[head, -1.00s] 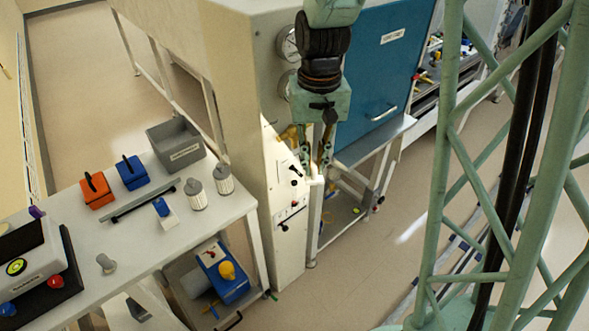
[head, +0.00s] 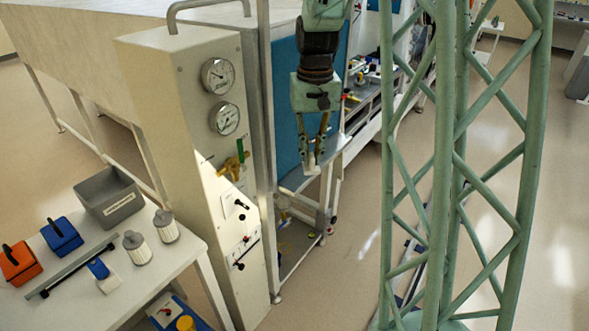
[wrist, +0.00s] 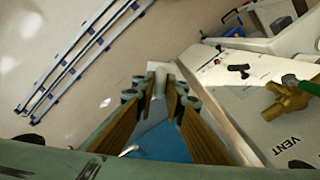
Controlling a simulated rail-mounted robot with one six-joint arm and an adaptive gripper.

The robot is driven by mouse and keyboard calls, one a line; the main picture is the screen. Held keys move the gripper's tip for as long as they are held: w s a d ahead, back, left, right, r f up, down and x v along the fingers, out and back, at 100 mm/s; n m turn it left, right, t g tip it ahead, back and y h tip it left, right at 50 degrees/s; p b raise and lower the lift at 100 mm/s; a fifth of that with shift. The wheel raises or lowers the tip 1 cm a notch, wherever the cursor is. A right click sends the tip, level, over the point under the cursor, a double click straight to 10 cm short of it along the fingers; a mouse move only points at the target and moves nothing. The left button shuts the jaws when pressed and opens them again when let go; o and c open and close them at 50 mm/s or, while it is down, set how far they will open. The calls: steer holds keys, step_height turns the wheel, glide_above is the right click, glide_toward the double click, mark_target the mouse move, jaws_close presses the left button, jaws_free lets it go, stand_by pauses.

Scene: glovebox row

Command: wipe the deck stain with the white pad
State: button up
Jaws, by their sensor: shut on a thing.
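My gripper (head: 313,158) hangs fingers-down to the right of the white control panel, in front of the blue cabinet front. It is shut on a small white piece, which looks like the white pad (head: 312,168). In the wrist view the pad (wrist: 158,70) shows pale between the two fingertips (wrist: 160,88), partly hidden by them. The pad appears held in the air, apart from any surface. I cannot make out a deck stain in either view.
The control panel (head: 185,120) with gauges and a yellow valve (head: 232,165) stands close left of my gripper. A grey bin (head: 110,198), blue box (head: 62,236) and white canisters (head: 137,247) stand on the white table (head: 165,285).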

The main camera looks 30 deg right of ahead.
steer(key=s+d+r+m+b, duration=0.1)
steer(key=d, duration=1)
steer(key=s+d+r+m+b, duration=0.1)
steer(key=d+b, duration=0.1)
steer(key=d, duration=1)
steer(key=shift+s+m, duration=0.4)
